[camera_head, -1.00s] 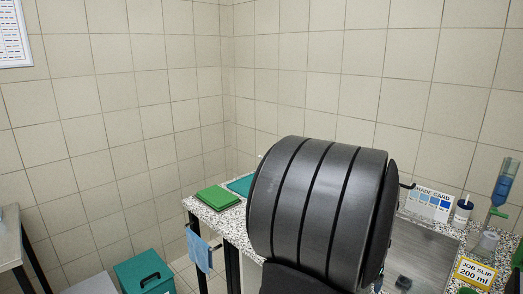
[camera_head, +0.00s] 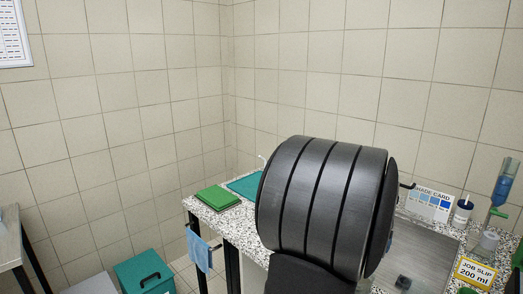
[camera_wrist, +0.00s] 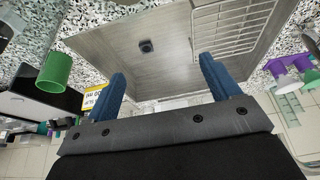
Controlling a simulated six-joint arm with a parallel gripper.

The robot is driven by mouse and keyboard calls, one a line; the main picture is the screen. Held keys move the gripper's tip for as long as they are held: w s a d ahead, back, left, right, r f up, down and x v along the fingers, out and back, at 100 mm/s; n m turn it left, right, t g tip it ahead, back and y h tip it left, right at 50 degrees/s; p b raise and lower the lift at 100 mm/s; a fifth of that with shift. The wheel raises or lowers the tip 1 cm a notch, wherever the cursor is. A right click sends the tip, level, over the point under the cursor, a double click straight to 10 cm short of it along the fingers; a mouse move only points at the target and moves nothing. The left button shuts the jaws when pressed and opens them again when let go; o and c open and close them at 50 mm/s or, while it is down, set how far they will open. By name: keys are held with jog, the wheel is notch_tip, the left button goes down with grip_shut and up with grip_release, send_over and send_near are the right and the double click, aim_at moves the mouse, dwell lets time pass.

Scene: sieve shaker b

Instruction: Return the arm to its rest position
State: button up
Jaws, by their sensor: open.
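In the wrist view my gripper (camera_wrist: 166,88) shows two blue fingers spread wide apart. It is open, and nothing is between the fingers. It hangs over the grey metal sink (camera_wrist: 120,62), which has a dark drain (camera_wrist: 146,46). In the head view my large dark grey arm link (camera_head: 322,208) covers the middle of the counter and hides the gripper.
A green cup (camera_wrist: 55,72) and a yellow job slip (camera_wrist: 95,95) lie left of the fingers. A wire rack (camera_wrist: 235,25) is at the sink's right. In the head view, a green block (camera_head: 217,197), a shade card (camera_head: 429,203) and a blue-filled tube (camera_head: 504,184) stand around my arm.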

jog(key=w+d+f, duration=0.2)
jog(key=w+d, duration=0.1)
jog(key=w, duration=0.5)
jog(key=w+d+f, duration=0.2)
jog(key=w+d, duration=0.1)
jog(key=w, duration=0.6)
jog(key=shift+o, duration=0.2)
jog(key=shift+w, duration=0.1)
jog(key=o, duration=0.4)
jog(key=shift+a, duration=0.15)
